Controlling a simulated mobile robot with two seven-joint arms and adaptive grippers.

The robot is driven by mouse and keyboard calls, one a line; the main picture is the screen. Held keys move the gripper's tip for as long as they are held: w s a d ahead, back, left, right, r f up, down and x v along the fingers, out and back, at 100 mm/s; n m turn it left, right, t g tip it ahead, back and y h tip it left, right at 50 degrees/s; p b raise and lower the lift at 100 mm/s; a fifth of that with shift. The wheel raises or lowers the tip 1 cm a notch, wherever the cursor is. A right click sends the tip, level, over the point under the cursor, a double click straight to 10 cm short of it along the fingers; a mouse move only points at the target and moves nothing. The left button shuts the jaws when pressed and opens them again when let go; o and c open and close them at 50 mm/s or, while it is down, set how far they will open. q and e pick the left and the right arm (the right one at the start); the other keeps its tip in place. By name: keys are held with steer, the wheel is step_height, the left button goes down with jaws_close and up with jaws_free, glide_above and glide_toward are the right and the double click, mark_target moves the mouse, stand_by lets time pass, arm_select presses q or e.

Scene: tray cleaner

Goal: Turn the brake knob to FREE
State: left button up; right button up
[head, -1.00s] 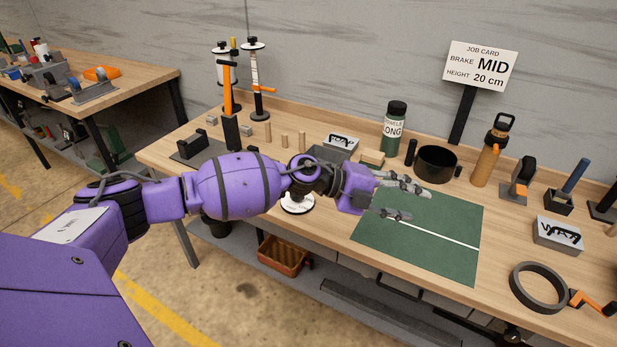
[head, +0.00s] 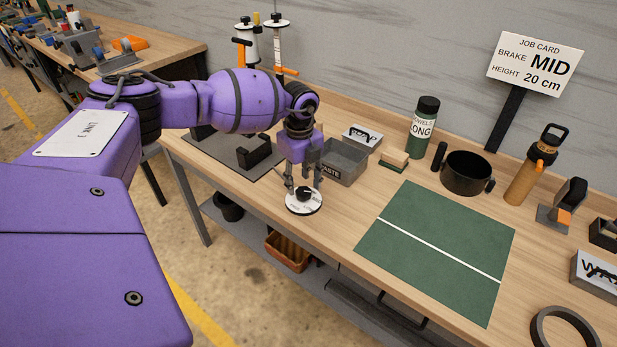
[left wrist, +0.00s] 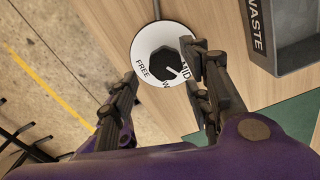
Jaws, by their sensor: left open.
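The brake dial (head: 304,207) is a white disc near the front edge of the bench, with a black knob (head: 303,194) in its middle. In the left wrist view the disc (left wrist: 150,34) reads FREE on the left and MID on the right, with a partly hidden word ending in W below. The knob (left wrist: 163,62) has a white pointer line towards the lower right, near MID and the W. My left gripper (head: 303,186) points down over the dial, open, fingers on either side of the knob; contact cannot be told. My right gripper is out of view.
A grey WASTE bin (head: 345,160) stands just behind and right of the dial. A black holder (head: 254,153) stands to the left. A green mat (head: 450,230) lies to the right. The job card (head: 536,62) reads BRAKE MID, HEIGHT 20 cm.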

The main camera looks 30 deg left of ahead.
mark_target(301, 192)
arm_select(q)
step_height(301, 192, down, 3)
steer(key=shift+r, duration=0.2)
steer(key=shift+f, duration=0.4)
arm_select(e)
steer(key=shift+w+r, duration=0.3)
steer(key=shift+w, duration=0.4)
arm_select(q)
steer(key=shift+c, duration=0.2)
steer(key=c, duration=1)
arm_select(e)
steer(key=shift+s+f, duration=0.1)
